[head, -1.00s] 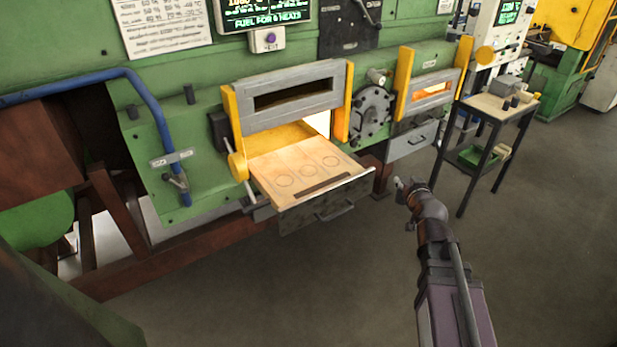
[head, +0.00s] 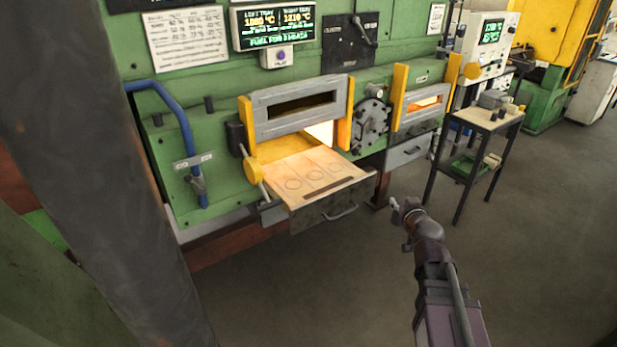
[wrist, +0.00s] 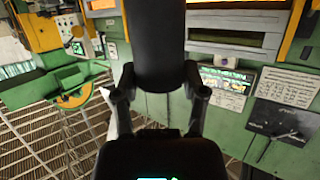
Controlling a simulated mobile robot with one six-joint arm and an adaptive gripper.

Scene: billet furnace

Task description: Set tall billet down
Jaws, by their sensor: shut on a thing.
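In the wrist view my gripper (wrist: 160,78) is shut on the tall billet (wrist: 158,40), a dark, nearly black cylinder. One finger is on each side of it.
The left furnace door (head: 299,106) is raised over a glowing opening. A second, smaller door (head: 425,105) glows to its right. A side table (head: 489,117) with small items stands at the right. A blue pipe (head: 186,135) runs left of the tray. The floor in front is clear.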

